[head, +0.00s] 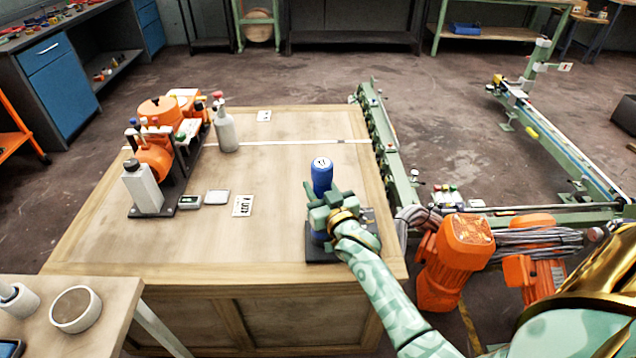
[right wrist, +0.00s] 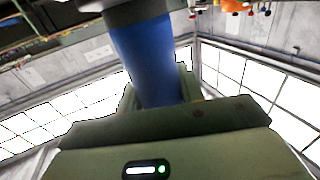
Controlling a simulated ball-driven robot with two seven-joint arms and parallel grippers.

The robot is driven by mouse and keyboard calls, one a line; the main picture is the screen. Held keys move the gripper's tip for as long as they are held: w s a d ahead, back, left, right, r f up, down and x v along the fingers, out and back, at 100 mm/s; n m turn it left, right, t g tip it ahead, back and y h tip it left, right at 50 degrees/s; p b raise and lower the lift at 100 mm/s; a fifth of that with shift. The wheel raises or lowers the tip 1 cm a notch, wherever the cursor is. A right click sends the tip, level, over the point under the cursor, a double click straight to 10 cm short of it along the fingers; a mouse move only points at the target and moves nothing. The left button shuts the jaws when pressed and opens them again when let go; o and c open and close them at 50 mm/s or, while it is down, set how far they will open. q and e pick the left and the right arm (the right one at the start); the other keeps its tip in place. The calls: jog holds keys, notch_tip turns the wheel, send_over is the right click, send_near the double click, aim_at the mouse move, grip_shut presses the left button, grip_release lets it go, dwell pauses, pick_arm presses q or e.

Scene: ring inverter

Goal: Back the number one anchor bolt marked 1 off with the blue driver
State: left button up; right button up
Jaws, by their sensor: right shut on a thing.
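The blue driver (head: 322,172) stands upright near the right side of the wooden worktable, with a white marked disc on its top. My right gripper (head: 330,212) is shut around it below the top. The blue shaft also shows between the jaws in the right wrist view (right wrist: 148,62), where a dark grey part covers its end. The driver's lower part is over a dark base plate (head: 322,254), partly hidden behind my gripper and arm. The anchor bolt marked 1 cannot be made out. My left gripper is not in view.
An orange machine (head: 155,155) with several small-handled tools stands at the table's left, beside a grey bottle (head: 226,132). A white lettered card (head: 242,206) lies mid-table. A green rail frame (head: 380,130) runs along the right edge. The table's middle is mostly clear.

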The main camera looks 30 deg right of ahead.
jog(key=shift+f, duration=0.35)
dwell(0.7)
jog(key=o, duration=1.2)
jog(key=shift+s+f, duration=0.1)
jog(key=shift+f, duration=0.1)
jog(key=s+a+p, duration=0.3)
jog(key=s, duration=1.3)
jog(key=shift+r, duration=0.1)
